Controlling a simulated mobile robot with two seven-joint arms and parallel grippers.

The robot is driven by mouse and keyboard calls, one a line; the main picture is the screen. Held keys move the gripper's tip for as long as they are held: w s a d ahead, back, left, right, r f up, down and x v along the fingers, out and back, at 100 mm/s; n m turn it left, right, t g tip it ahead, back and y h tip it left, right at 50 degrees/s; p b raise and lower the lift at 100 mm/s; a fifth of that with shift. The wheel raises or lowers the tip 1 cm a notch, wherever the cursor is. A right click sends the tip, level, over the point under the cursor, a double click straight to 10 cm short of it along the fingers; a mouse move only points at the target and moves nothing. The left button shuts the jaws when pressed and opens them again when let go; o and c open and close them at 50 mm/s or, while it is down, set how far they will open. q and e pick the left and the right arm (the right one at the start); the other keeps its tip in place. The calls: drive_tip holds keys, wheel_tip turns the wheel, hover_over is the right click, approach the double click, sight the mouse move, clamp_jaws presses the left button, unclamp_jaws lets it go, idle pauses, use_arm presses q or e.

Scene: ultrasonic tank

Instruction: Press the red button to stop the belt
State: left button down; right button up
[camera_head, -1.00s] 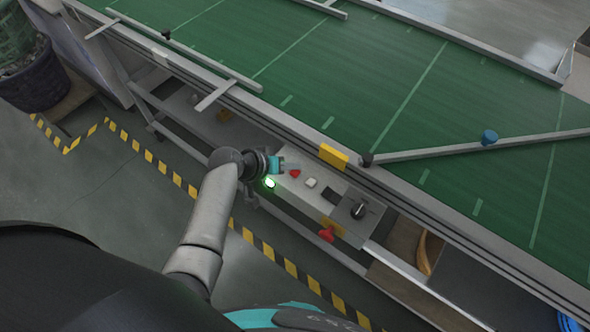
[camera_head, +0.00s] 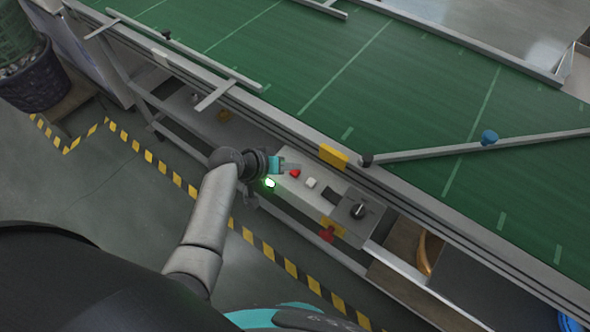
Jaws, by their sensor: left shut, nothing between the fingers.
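The control box (camera_head: 328,208) is fixed to the side of the belt frame. On its top are a small red button (camera_head: 295,174), a white button (camera_head: 311,183) and a lit green button (camera_head: 269,183). A red mushroom knob (camera_head: 327,235) with a yellow collar is on its front side. My left gripper (camera_head: 292,167) is shut and empty, with its fingertips right beside the red button. I cannot tell whether they touch it. The green belt (camera_head: 410,90) runs across the top. My right gripper is not in view.
A black rotary knob (camera_head: 358,210) is on the box's right end. Yellow-black floor tape (camera_head: 262,245) runs below.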

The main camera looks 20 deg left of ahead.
use_arm(q)
drive_tip(key=shift+f+b, duration=0.3)
drive_tip(key=shift+f, duration=0.15)
drive_tip(key=shift+f+b, duration=0.35)
drive_tip(key=shift+f, duration=0.05)
idle(0.8)
drive_tip(key=shift+r, duration=0.1)
drive_tip(key=shift+r+p, duration=0.75)
drive_tip(key=shift+p, duration=0.2)
wheel_tip(320, 180, up, 5)
drive_tip(key=p, duration=0.5)
idle(0.5)
